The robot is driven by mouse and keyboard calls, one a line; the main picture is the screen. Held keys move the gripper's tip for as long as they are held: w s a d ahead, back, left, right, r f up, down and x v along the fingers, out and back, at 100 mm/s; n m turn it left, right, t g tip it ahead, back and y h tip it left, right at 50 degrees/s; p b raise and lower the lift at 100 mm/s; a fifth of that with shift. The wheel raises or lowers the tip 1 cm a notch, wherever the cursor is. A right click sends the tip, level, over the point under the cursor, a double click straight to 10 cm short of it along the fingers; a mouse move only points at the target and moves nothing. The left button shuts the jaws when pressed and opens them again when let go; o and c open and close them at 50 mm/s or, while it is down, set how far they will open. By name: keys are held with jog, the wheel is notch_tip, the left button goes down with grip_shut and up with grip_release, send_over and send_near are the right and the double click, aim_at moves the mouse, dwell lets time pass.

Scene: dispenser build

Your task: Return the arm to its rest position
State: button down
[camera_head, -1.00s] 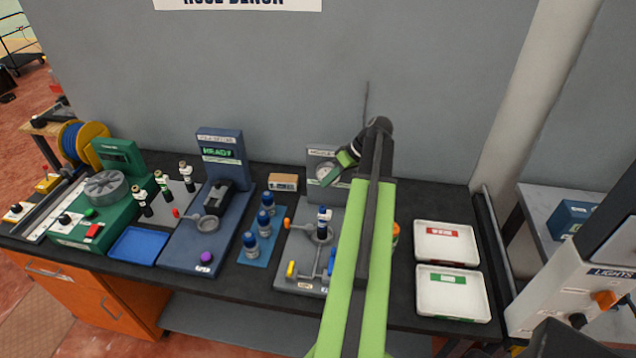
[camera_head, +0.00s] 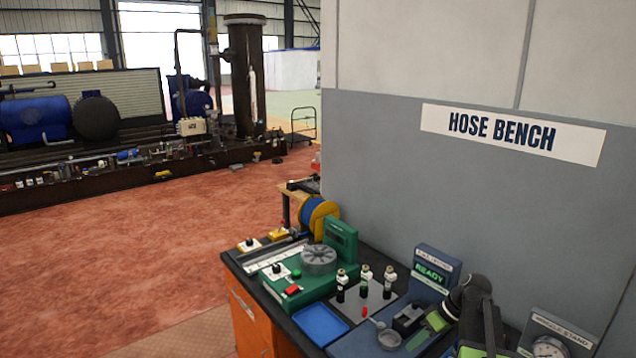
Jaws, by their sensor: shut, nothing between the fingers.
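My arm (camera_head: 480,325) shows at the lower right of the head view, with green links and a dark wrist. My gripper (camera_head: 420,336) is at its end, pointing down and to the left, in front of the blue READY station (camera_head: 432,270). It is shut and empty. The lower part of my arm is cut off by the bottom edge of the picture.
Open red floor (camera_head: 130,260) lies to the left.

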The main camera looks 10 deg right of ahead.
jog(key=s+a+f+m+h+b, duration=0.1)
jog(key=a+f+h, duration=0.1)
jog(key=a, duration=0.4)
jog(key=s+a+f+m+g+h+b, duration=0.1)
jog(key=s+a+f+m+h, duration=0.1)
jog(key=a, duration=0.5)
jog(key=s+a+f+m+h+b, duration=0.1)
jog(key=s+a+f+m+h, duration=0.1)
jog(key=a, duration=0.5)
jog(key=shift+a+f+g, duration=0.15)
jog(key=shift+f+g, duration=0.15)
jog(key=shift+f, duration=0.5)
